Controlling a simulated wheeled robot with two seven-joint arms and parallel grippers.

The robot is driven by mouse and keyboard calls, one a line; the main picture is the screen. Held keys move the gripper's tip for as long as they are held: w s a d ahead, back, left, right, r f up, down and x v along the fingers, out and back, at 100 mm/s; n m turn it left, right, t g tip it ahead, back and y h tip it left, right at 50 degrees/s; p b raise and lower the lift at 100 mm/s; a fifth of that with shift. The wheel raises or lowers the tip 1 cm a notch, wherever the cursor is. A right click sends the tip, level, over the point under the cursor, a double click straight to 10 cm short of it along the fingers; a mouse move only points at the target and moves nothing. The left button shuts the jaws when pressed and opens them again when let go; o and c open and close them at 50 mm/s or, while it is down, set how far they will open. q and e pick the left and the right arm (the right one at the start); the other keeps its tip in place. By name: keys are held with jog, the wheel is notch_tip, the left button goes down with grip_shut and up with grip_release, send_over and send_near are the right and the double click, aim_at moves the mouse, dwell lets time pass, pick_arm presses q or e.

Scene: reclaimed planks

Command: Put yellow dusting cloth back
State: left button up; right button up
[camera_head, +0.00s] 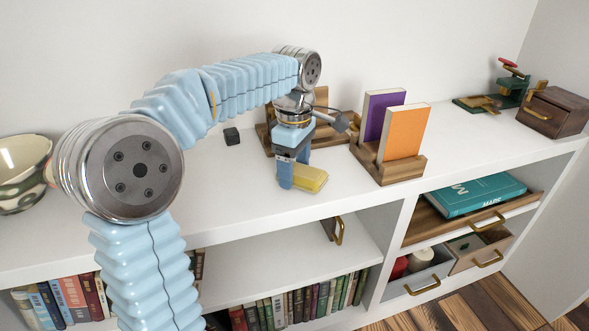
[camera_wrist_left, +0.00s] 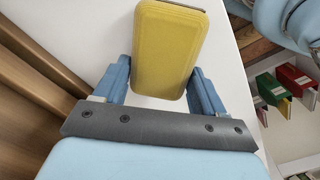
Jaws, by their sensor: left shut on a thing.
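The yellow dusting cloth (camera_head: 310,178) looks like a thick folded pad with rounded corners. It is at the white shelf top, near the front edge. My left gripper (camera_head: 294,181) points down and is shut on it. In the left wrist view the yellow cloth (camera_wrist_left: 168,50) sits between the two blue fingers (camera_wrist_left: 160,92) and sticks out beyond them. I cannot tell whether the cloth touches the shelf top or hangs just above it. My right gripper is not in view.
A wooden rack (camera_head: 266,138) stands behind the gripper, partly hidden. A wooden holder (camera_head: 402,171) with purple and orange books is to the right. A black cube (camera_head: 232,136) and a bowl (camera_head: 22,172) are left. Open drawers (camera_head: 433,287) jut out lower right; the white top (camera_head: 225,195) is clear in front.

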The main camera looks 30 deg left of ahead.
pick_arm(q)
jog(key=o, duration=1.1)
jog(key=shift+f, duration=0.15)
jog(key=shift+c, duration=0.2)
notch_tip(320, 180, up, 12)
jog(key=p, duration=0.3)
